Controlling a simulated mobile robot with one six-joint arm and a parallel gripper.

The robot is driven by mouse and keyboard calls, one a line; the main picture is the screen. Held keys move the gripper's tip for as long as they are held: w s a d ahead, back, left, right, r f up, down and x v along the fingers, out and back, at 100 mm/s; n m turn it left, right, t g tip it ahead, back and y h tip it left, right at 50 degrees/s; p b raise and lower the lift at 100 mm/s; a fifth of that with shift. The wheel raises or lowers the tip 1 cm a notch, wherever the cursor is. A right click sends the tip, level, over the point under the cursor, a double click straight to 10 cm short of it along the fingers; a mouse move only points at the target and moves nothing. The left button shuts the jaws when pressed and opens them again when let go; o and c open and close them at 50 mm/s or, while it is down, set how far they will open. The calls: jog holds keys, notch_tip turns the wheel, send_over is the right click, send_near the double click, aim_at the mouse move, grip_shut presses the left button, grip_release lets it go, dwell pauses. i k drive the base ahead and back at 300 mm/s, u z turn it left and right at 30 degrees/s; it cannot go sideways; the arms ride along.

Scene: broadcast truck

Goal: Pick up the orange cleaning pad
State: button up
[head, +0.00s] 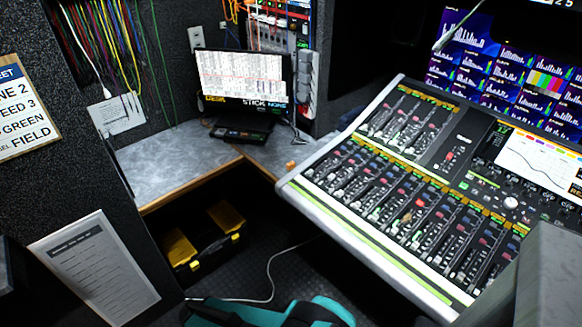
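A small orange item (290,166), likely the orange cleaning pad, is on the grey desk just left of the mixing console. It is too small in the head view to make out its exact shape. A small reddish-brown spot (407,217) also shows among the faders of the console; I cannot tell what it is. My gripper is not in view.
The mixing console (335,222) fills the right. A black and yellow toolbox (205,240) sits below. A teal object (265,314) and a white cable (270,270) are at the bottom. The desk's left part is clear.

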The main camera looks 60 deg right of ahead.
aim_at(290, 166)
jog(key=i, duration=0.85)
jog(key=u, duration=0.05)
